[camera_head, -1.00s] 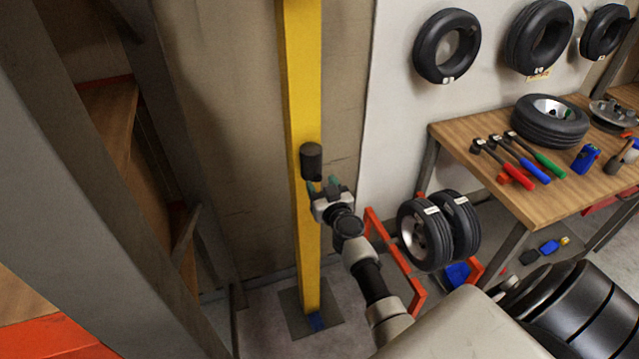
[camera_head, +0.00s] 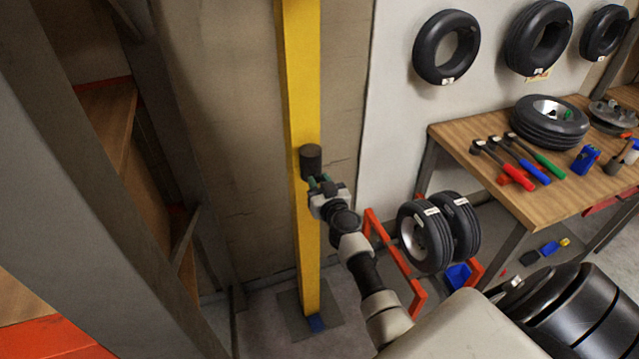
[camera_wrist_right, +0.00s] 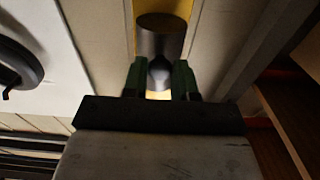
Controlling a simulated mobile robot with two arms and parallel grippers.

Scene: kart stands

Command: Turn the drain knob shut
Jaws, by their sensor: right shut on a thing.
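A dark grey cylinder (camera_head: 311,158) is mounted on the yellow post; it also shows in the right wrist view (camera_wrist_right: 160,36). Below it, a small grey rounded knob (camera_wrist_right: 159,75) shows between the green fingers in the wrist view. My right gripper (camera_head: 320,184) is just under the cylinder, and in the wrist view (camera_wrist_right: 160,80) its two fingers stand on either side of the knob, shut on it. The fingers partly hide the knob, and in the head view I cannot make it out. My left gripper is not in view.
The yellow post (camera_head: 305,90) stands on a floor plate. A red stand with two tyres (camera_head: 425,236) is to the right of my arm. A workbench (camera_head: 478,185) with tools and a tyre is farther right. A grey upright (camera_head: 85,170) fills the left side.

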